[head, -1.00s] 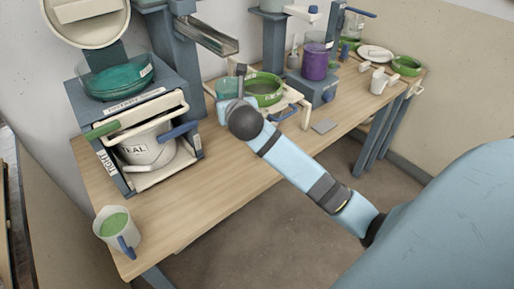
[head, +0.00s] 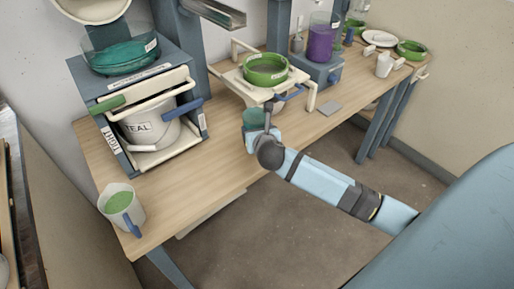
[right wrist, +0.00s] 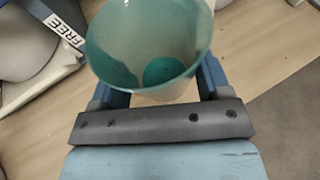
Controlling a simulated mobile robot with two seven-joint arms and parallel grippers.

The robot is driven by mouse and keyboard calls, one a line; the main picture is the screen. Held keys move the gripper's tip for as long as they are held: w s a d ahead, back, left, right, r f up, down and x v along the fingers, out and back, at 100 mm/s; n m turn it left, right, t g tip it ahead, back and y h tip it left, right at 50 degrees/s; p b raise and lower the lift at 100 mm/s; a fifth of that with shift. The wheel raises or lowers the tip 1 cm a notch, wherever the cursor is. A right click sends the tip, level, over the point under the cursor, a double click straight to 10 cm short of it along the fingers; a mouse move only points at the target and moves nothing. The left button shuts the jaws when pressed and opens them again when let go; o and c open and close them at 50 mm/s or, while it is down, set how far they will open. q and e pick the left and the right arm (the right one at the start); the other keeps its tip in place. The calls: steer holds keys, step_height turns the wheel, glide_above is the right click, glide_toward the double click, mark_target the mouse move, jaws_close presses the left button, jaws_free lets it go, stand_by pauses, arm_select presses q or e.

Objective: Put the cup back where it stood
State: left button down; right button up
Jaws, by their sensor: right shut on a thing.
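My right gripper (head: 257,132) is shut on a translucent teal cup (head: 254,117) and holds it in front of the cream stand. In the right wrist view the cup (right wrist: 148,50) sits upright-looking between the fingers, with a darker teal patch inside at its bottom. Whether its base touches the table is hard to tell. My left gripper is not in view.
A cream stand (head: 240,85) holds a green sieve (head: 265,66). A bucket labelled TEAL (head: 150,128) sits in a rack at left. A jug of green glaze (head: 118,203) stands at the near left corner. The wooden tabletop (head: 205,150) between is clear.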

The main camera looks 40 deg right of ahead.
step_height(320, 180, down, 3)
steer(key=shift+r, duration=0.2)
step_height(320, 180, down, 4)
steer(key=shift+r+b, duration=0.25)
steer(key=shift+b, duration=0.3)
steer(key=shift+f, duration=0.4)
steer(key=o, duration=1.1)
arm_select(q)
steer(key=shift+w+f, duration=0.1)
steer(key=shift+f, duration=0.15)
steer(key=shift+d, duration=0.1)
